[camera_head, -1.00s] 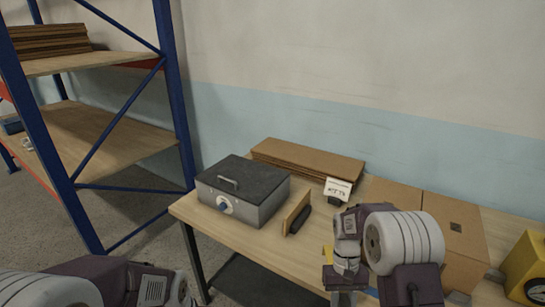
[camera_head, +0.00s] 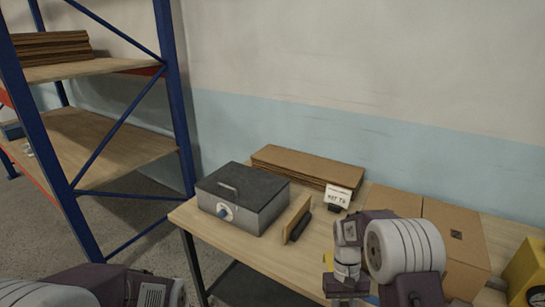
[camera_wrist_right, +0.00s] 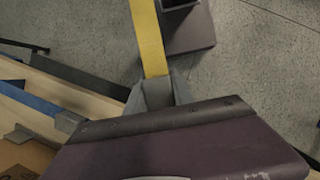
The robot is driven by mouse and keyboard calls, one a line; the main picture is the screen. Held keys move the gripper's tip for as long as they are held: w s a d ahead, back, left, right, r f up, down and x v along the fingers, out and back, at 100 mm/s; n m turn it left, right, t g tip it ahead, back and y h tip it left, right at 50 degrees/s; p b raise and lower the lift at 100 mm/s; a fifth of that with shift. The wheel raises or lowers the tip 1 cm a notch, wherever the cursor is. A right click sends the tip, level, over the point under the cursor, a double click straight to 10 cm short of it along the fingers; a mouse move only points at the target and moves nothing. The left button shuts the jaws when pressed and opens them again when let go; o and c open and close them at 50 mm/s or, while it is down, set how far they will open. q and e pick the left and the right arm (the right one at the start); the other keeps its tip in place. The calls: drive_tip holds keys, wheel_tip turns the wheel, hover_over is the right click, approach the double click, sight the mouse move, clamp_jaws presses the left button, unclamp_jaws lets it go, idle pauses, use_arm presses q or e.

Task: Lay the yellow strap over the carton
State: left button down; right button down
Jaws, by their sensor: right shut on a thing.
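The carton (camera_head: 458,238) is a closed brown box on the right of the bench, partly hidden behind my right arm. Its brown side also seems to show at the lower left of the right wrist view (camera_wrist_right: 25,158). The yellow strap (camera_wrist_right: 148,35) is a flat band running from my right gripper (camera_wrist_right: 160,90) to the top edge of the wrist view. That gripper is shut on the strap, over the grey floor beside the bench.
A grey metal box (camera_head: 242,200), a small upright brown board (camera_head: 297,218), a white card (camera_head: 338,196) and flat cardboard (camera_head: 305,166) are on the bench. A yellow object (camera_head: 525,272) stands at the right edge. Blue-framed shelving (camera_head: 110,150) is on the left.

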wheel_tip(320, 180, up, 7)
drive_tip(key=p, duration=0.4)
wheel_tip(320, 180, down, 7)
drive_tip(key=b, duration=0.5)
drive_tip(key=shift+f, duration=0.1)
wheel_tip(320, 180, up, 7)
drive_tip(key=p, duration=0.5)
wheel_tip(320, 180, down, 7)
drive_tip(key=b, duration=0.4)
drive_tip(key=shift+f+b, duration=0.1)
drive_tip(key=shift+b, duration=0.3)
drive_tip(key=shift+s, duration=0.15)
